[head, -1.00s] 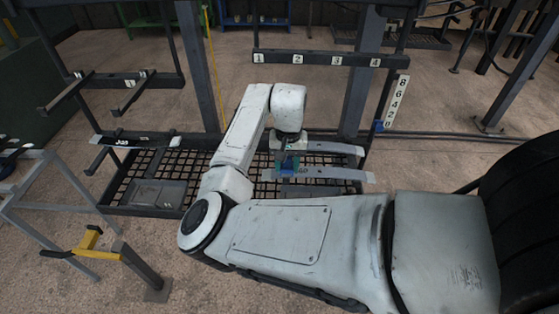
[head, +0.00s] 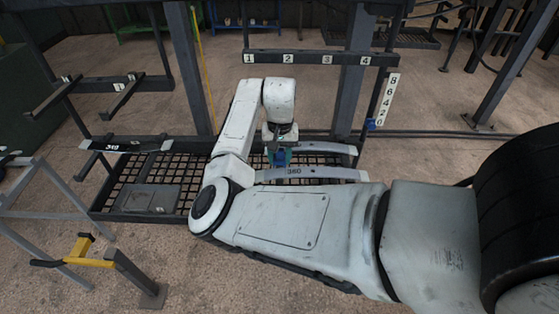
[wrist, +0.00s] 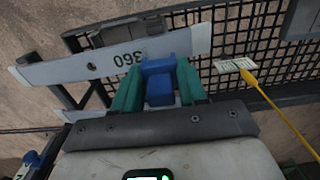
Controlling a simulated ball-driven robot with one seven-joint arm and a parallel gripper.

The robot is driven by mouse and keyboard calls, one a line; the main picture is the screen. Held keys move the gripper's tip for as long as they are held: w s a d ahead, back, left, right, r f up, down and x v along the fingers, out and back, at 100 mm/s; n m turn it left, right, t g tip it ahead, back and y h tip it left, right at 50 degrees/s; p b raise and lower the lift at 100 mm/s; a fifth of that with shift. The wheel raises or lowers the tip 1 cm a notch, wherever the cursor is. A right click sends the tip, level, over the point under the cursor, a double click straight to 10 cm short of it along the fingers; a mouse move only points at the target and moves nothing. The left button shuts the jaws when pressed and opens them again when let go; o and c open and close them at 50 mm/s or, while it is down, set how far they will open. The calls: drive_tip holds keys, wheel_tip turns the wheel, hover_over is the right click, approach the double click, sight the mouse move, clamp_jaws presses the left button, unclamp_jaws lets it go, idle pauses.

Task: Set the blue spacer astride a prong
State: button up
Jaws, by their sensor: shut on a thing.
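The blue spacer (wrist: 159,88) sits between the teal fingers of my gripper (wrist: 158,80) in the wrist view. The fingers are shut on it from both sides. In the head view my gripper (head: 279,156) is at the middle, over the mesh shelf, and the spacer is a small blue patch mostly hidden by the fingers. A grey leaf spring marked 360 (head: 315,173) lies just below it; it also shows behind the spacer in the wrist view (wrist: 185,43). I cannot tell whether they touch. Dark prongs stick out at left: an upper one (head: 52,98) and another (head: 127,94).
A second leaf spring (head: 325,148) lies behind the first on the mesh shelf (head: 185,165). A bar numbered 1 to 4 (head: 307,58) spans above. A yellow-topped stand (head: 80,250) is at lower left. A yellow pole (head: 203,70) stands behind my arm.

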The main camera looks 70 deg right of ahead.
drive_tip(key=shift+w+d+f+b, duration=0.15)
drive_tip(key=shift+w+d+b, duration=0.25)
drive_tip(key=shift+d, duration=0.45)
drive_tip(key=shift+w+d+f+b, duration=0.2)
drive_tip(key=shift+w+d+b, duration=0.15)
drive_tip(key=shift+d, duration=0.5)
drive_tip(key=shift+w+d+f+b, duration=0.15)
drive_tip(key=shift+w+d+b, duration=0.2)
drive_tip(key=shift+d, duration=0.5)
drive_tip(key=shift+f+b, duration=0.6)
drive_tip(key=shift+f, duration=0.65)
drive_tip(key=shift+p, duration=0.65)
drive_tip(key=shift+f, duration=0.75)
drive_tip(key=o, duration=0.9)
wheel_tip(320, 180, up, 11)
drive_tip(key=b, duration=0.2)
drive_tip(key=shift+f, duration=0.1)
